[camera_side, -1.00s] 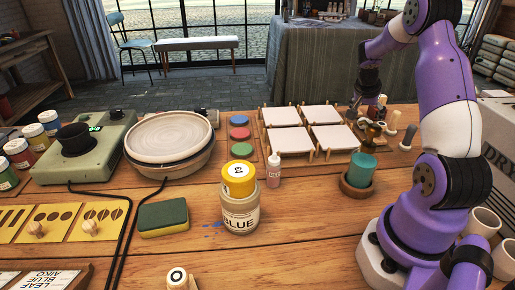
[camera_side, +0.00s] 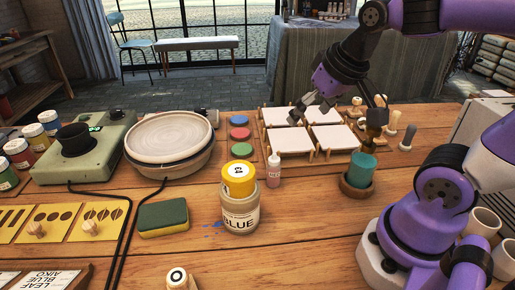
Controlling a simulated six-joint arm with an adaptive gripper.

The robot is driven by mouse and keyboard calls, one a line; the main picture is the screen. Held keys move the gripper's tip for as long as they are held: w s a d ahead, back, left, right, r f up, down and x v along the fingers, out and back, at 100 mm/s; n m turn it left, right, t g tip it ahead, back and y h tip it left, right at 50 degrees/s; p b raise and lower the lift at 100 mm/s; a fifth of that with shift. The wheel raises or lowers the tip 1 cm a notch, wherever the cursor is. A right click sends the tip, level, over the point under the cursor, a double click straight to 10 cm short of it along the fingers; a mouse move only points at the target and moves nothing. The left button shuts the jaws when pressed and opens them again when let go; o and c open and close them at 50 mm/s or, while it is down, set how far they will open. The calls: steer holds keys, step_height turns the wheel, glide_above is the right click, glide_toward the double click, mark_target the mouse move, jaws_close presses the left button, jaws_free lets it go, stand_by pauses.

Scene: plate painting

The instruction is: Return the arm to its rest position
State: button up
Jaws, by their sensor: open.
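My gripper (camera_side: 340,108) is in the upper right of the side view, with its fingers spread wide apart. It is open and nothing shows between the fingers. It hangs above the white tiles (camera_side: 289,140) on their wooden racks, near the table's back edge. My arm is bent, its upper links reaching out of the top right of the picture.
Upright tool handles (camera_side: 394,120) stand right of the tiles, close to my gripper. A teal cup-shaped item (camera_side: 361,168) sits in a brown dish. A BLUE jar (camera_side: 240,212) with a yellow-topped piece, a small bottle (camera_side: 274,170) and a round plate (camera_side: 168,134) stand further left.

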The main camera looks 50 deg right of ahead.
steer(key=s+a+n, duration=0.1)
steer(key=s+a+n+y, duration=0.1)
steer(key=a, duration=0.1)
steer(key=s+a+n, duration=0.1)
steer(key=shift+a+f, duration=0.25)
steer(key=shift+f, duration=0.1)
